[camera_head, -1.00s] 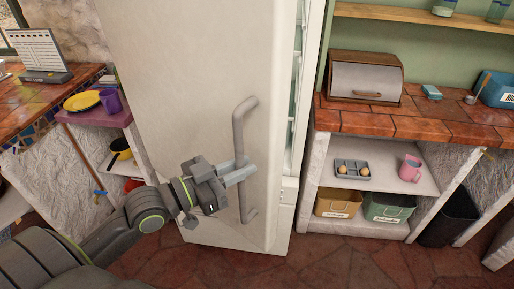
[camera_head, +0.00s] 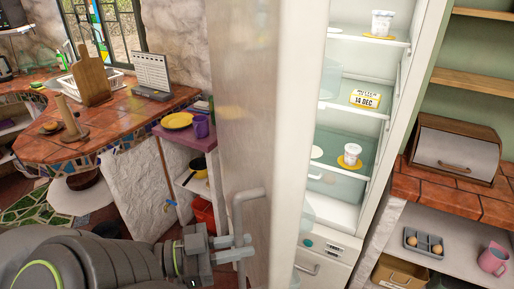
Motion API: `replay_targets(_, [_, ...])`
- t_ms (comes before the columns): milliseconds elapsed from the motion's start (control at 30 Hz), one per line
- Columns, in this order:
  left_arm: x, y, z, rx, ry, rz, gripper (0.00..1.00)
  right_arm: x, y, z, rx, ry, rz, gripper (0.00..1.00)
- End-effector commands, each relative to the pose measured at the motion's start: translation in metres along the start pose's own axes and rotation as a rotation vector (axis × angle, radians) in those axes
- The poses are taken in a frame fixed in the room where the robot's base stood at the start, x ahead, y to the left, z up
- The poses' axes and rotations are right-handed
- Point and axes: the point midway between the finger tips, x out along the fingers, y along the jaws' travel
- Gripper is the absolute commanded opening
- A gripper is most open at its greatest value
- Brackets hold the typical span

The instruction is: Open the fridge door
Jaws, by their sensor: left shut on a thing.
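The fridge door (camera_head: 265,110) stands open, swung toward me, and is seen steeply from the side in the head view. Its grey bar handle (camera_head: 242,222) runs down the door's lower left. My left gripper (camera_head: 240,248) is shut on the handle at its lower part. The fridge interior (camera_head: 345,135) shows to the right of the door, with shelves holding white cups (camera_head: 381,23) and a yellow-and-white butter pack (camera_head: 365,98). The lower end of the door is cut off by the frame. My right gripper is not in view.
A tiled counter (camera_head: 125,120) with a chopping board (camera_head: 90,80) and a purple side shelf (camera_head: 185,140) with a yellow plate stand left of the door. A bread box (camera_head: 455,150) sits on the right counter, above a shelf with an egg tray (camera_head: 424,242) and a pink mug (camera_head: 493,258).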

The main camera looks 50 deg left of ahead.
Motion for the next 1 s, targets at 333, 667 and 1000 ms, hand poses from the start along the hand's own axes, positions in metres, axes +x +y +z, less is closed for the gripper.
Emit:
replay_targets(333, [-0.022, 0.0, 0.002, -0.004, -0.013, 0.004, 0.0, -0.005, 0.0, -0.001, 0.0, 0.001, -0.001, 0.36])
replay_targets(667, [-0.024, 0.0, 0.001, -0.006, -0.009, 0.006, 0.0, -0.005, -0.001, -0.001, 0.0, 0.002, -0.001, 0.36])
replay_targets(1000, [-0.023, 0.001, -0.001, -0.006, -0.005, 0.007, 0.35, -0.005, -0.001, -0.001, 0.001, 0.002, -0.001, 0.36])
